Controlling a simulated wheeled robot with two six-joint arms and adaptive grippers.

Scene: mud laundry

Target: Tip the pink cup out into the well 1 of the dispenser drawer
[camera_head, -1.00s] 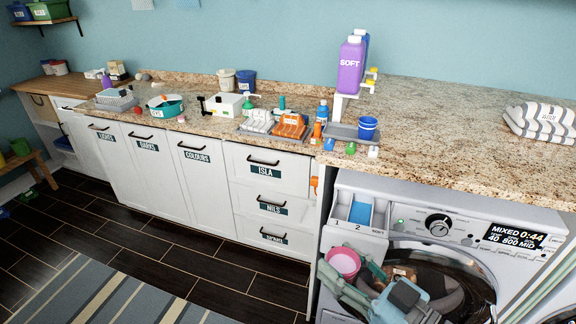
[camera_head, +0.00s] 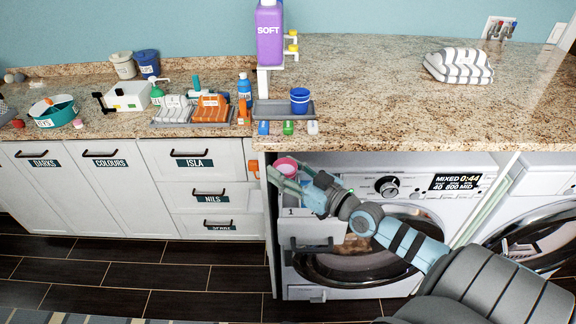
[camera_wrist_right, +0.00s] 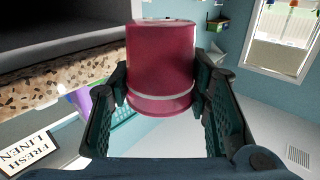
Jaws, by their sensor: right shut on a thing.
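The pink cup (camera_head: 286,166) is held above the open dispenser drawer (camera_head: 306,228) on the front of the left washing machine. My right gripper (camera_head: 289,178) is shut on the pink cup; its fingers clasp the cup from two sides. In the right wrist view the cup (camera_wrist_right: 162,62) fills the space between the fingers (camera_wrist_right: 161,90). The drawer's front bears a "1" at its left; my gripper and wrist hide most of its wells. I cannot tell the cup's exact tilt or see its contents. My left gripper is not in view.
The granite counter's edge (camera_head: 400,146) lies just behind and above the drawer. A grey tray (camera_head: 275,112) with a blue cup (camera_head: 299,100) stands on it, with small coloured blocks in front. An orange item (camera_head: 253,166) hangs at the cabinet's right edge.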

